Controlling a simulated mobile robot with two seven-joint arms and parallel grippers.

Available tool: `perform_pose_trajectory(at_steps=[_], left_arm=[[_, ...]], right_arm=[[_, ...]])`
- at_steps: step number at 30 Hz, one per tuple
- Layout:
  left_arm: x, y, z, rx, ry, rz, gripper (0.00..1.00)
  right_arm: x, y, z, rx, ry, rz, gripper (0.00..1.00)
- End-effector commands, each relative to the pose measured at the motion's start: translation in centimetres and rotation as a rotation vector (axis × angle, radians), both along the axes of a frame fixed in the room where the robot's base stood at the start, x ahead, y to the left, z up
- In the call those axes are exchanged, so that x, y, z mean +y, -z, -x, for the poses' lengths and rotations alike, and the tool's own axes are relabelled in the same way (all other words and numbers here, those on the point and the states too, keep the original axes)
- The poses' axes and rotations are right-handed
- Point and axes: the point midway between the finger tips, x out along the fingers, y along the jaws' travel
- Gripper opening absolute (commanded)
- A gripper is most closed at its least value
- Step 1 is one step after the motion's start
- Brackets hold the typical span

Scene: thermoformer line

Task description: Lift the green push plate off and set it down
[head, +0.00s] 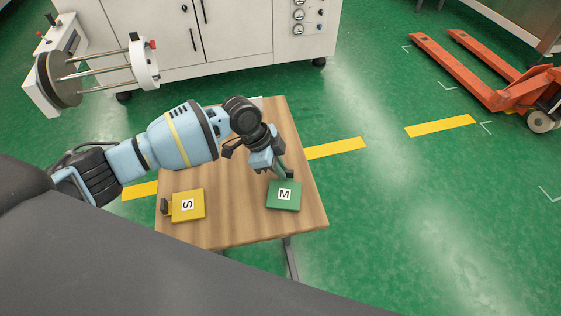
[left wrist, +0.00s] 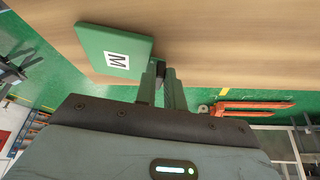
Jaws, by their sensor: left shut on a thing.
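The green push plate (head: 284,199), a square plate with a white label reading M, is over the right part of the wooden table in the head view. It also shows at the upper left of the left wrist view (left wrist: 97,41). My left gripper (head: 281,175) is at the plate's far edge, shut on the plate's dark stub, which shows partly between the fingers in the left wrist view (left wrist: 160,82). I cannot tell whether the plate touches the tabletop. My right gripper is not in view.
A yellow plate (head: 181,213) labelled S lies on the left of the wooden table (head: 238,220). Bare tabletop lies between the plates. A device with rods and discs (head: 100,68) stands at the upper left, before a white cabinet (head: 240,38). An orange pallet truck (head: 465,85) is at the right.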

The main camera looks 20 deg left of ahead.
Motion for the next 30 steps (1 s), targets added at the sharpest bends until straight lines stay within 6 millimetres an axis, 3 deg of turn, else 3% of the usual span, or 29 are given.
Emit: perform_pose_trajectory(at_steps=[8, 9, 15, 23, 30], left_arm=[[0.0, 0.0, -0.1, -0.003, 0.0, 0.0, 0.0], [0.0, -0.1, -0.1, -0.003, 0.0, 0.0, 0.13], [0.0, 0.0, -0.1, -0.002, 0.0, 0.001, 0.36], [0.0, -0.1, -0.1, -0.002, 0.0, 0.001, 0.36], [1.2, -2.6, 0.1, -0.005, -0.001, 0.001, 0.36]], right_arm=[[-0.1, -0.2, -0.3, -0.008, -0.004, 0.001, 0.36], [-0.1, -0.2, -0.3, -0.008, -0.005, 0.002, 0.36], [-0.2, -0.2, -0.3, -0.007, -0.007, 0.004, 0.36], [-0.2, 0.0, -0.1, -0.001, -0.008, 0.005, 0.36], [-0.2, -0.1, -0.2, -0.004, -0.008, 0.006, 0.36]])
